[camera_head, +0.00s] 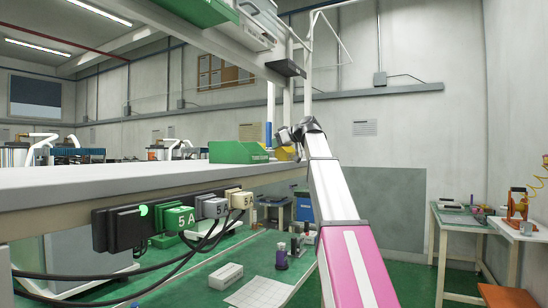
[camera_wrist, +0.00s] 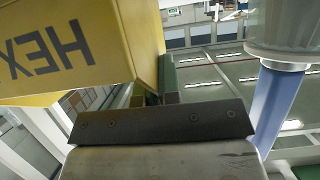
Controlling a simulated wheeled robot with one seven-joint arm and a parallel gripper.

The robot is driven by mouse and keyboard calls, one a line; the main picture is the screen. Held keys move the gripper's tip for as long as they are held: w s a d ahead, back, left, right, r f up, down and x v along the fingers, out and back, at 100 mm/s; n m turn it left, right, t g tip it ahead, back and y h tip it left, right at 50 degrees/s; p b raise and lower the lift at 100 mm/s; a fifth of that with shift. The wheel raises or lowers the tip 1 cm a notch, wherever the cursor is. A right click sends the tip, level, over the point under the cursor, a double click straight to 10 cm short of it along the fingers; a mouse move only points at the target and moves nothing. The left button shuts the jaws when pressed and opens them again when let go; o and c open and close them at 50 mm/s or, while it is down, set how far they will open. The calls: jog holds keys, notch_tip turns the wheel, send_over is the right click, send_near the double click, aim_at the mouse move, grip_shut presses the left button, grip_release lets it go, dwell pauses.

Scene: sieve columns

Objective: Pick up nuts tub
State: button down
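A yellow tub with the dark letters HEX (camera_wrist: 60,50) fills the upper left of the wrist view, very close to the camera; the rest of its label is cut off. In the head view a yellow thing (camera_head: 285,154), likely the same tub, shows at the bench's far end, partly behind my gripper (camera_head: 300,132). In the wrist view my gripper (camera_wrist: 154,99) has its short fingertips beside the lower corner of the yellow tub. Whether the fingers touch or hold it is unclear. No word "nuts" is readable.
A green bin (camera_head: 238,152) stands on the white workbench (camera_head: 130,178), left of my gripper. Overhead shelving (camera_head: 240,35) and posts are close by. A blue post (camera_wrist: 280,105) is near at right in the wrist view. Sockets and cables (camera_head: 180,218) hang along the bench front.

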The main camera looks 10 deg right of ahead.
notch_tip(320, 180, up, 9)
jog(key=shift+w+r, duration=0.1)
jog(key=shift+r, duration=0.45)
jog(key=shift+d, duration=0.1)
